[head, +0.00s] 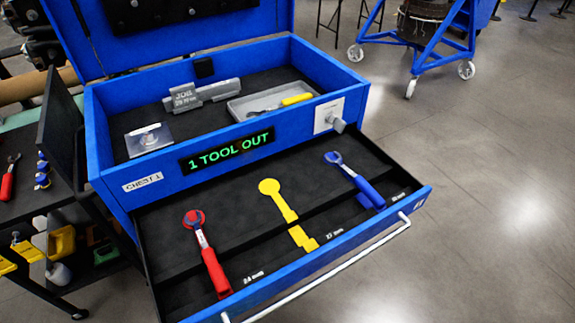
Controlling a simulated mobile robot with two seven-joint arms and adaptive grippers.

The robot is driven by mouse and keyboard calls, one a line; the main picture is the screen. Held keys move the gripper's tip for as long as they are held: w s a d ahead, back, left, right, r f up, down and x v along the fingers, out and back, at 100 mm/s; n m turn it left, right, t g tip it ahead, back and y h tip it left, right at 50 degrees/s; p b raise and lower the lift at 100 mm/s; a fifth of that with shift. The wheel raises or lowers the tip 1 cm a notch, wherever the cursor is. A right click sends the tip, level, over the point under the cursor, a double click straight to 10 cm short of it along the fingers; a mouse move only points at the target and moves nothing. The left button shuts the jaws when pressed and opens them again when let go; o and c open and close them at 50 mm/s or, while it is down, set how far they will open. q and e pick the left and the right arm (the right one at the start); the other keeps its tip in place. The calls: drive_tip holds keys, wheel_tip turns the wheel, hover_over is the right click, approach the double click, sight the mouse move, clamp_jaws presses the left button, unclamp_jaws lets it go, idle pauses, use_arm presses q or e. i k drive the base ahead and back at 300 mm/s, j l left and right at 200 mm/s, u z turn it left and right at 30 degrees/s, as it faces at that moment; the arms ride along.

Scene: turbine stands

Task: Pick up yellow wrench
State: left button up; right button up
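A wrench with a yellow handle (297,100) lies in a shallow grey tray (243,115) in the open top of the blue tool chest (110,185). Its metal head points left. A flat yellow wrench-shaped marking (270,188) shows in the open drawer, with no tool on it. A red wrench (210,262) lies to its left in the drawer and a blue wrench (362,185) to its right. Neither of my grippers is in view.
The drawer (330,268) sticks out in front, with a silver handle bar (335,270). A lit display (228,150) reads "1 TOOL OUT". The raised lid is at the back.

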sight(297, 99)
drive_tip(key=i+l+u, duration=0.25)
drive_tip(key=l+u, duration=0.15)
drive_tip(key=l, duration=0.3)
drive_tip(key=i+l+u, duration=0.15)
drive_tip(key=l+u, duration=0.2)
drive_tip(key=l, duration=0.45)
drive_tip(key=l+u, duration=0.4)
drive_tip(key=l, duration=0.35)
drive_tip(key=l+u, duration=0.25)
drive_tip(key=l, duration=0.3)
drive_tip(key=l+u, duration=0.25)
drive_tip(key=l, duration=0.25)
drive_tip(key=l+u, duration=0.25)
drive_tip(key=l, duration=0.3)
drive_tip(key=k+l+u, duration=0.1)
drive_tip(key=l+u, duration=0.15)
drive_tip(key=l, duration=0.25)
drive_tip(key=k+l+u, duration=0.25)
drive_tip(key=l, duration=0.25)
drive_tip(key=i+l, duration=0.05)
drive_tip(key=i, duration=0.05)
